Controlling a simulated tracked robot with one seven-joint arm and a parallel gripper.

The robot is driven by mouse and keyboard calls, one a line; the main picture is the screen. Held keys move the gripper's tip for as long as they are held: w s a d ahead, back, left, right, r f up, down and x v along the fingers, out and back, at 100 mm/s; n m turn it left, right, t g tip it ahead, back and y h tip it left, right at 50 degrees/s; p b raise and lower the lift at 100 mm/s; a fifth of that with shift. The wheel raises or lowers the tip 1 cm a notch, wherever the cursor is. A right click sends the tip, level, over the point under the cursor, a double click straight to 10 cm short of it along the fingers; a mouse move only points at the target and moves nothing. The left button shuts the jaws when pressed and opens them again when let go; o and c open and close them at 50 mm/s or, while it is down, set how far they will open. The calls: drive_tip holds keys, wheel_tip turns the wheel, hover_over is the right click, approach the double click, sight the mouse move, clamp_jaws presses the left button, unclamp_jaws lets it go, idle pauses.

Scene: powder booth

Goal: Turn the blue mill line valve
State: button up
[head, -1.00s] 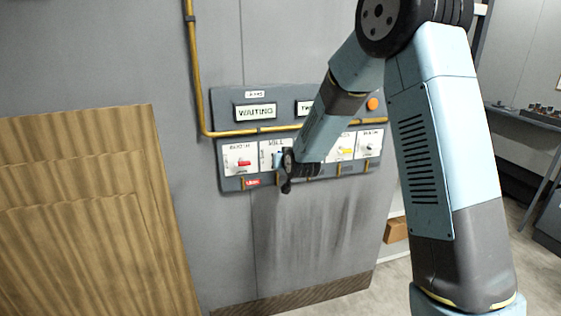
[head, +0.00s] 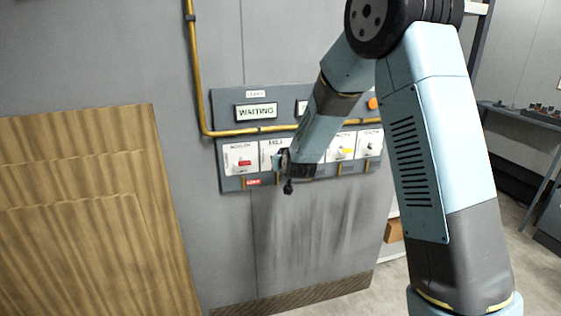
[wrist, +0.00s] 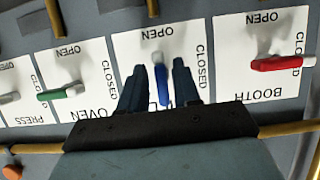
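The blue mill valve handle (wrist: 162,88) is on a white card (wrist: 125,55) marked OPEN and CLOSED. In the wrist view, where the lettering is upside down, the handle runs upright, its blue end pointing away from OPEN. My gripper (wrist: 159,76) is open, one dark finger on each side of the handle, with narrow gaps visible. I cannot tell how deep the fingers reach. In the head view my arm hides most of the mill valve; the mill card (head: 266,154) shows partly at the gripper's left.
The red booth handle (wrist: 275,63) and green oven handle (wrist: 55,94) lie crosswise on neighbouring cards. A yellow handle (head: 347,151) is farther right on the panel. A yellow pipe (head: 225,133) runs above the valves.

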drive_tip(key=shift+o, duration=0.4)
drive_tip(key=shift+r, duration=0.1)
drive_tip(key=v, duration=1.3)
drive_tip(key=shift+s, duration=0.35)
drive_tip(key=shift+d, duration=0.1)
drive_tip(key=s+d+r+m+g+h, duration=0.1)
drive_tip(key=s+d+r+g, duration=0.1)
drive_tip(key=s+d+r, duration=0.2)
drive_tip(key=s+d+r+m+g+h, duration=0.1)
drive_tip(key=s+d+r, duration=0.3)
drive_tip(key=s+d, duration=0.6)
drive_tip(key=s+d+r+m+g+h, duration=0.1)
drive_tip(key=s+d+r+g, duration=0.3)
drive_tip(key=s, duration=1.4)
drive_tip(key=d, duration=0.3)
drive_tip(key=shift+h, duration=0.3)
